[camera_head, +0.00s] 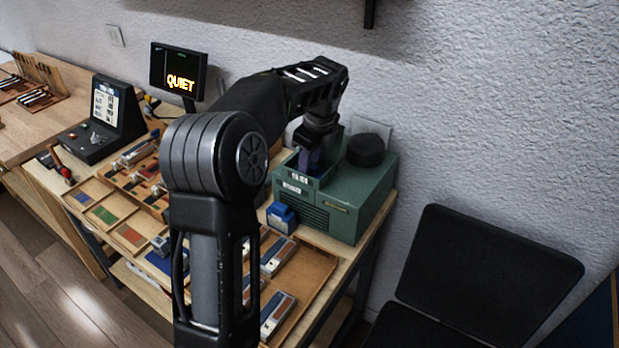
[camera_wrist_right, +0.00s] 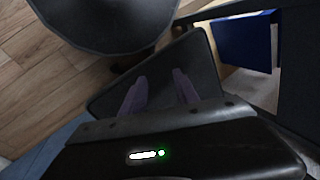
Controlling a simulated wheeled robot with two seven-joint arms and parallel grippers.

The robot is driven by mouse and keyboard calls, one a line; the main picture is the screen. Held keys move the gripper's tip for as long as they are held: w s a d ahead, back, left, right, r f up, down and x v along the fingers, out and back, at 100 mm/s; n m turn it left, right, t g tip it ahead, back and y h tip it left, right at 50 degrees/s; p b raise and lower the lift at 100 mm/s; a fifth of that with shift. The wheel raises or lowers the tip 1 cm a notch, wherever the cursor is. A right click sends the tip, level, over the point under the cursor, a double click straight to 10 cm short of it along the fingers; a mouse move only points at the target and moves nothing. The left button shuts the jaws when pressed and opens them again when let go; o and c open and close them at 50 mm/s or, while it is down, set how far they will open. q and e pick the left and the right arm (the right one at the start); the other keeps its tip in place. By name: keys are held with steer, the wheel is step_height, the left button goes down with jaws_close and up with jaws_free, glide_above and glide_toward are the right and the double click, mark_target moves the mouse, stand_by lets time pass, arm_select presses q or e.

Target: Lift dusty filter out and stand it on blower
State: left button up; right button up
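The green blower (camera_head: 345,205) stands at the back right of the bench, with a black round cap (camera_head: 366,149) on top. An open green housing with a small label (camera_head: 299,177) is at its left side. My left gripper (camera_head: 309,163) points down into this housing; its purple-grey fingers are partly hidden by the housing wall. I cannot tell whether they are open or shut, or on what. No dusty filter shows clearly. My right gripper (camera_wrist_right: 160,92) shows in the right wrist view, open and empty, with a dark flat surface behind its fingers.
A blue box (camera_head: 281,217) stands on the bench before the blower. Wooden trays (camera_head: 308,268) with small parts lie in front. A screen reading QUIET (camera_head: 179,72) and a black console (camera_head: 103,112) stand to the left. A black chair (camera_head: 485,265) is at the right.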

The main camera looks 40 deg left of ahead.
arm_select(q)
steer(key=shift+x, duration=0.8)
jaws_close()
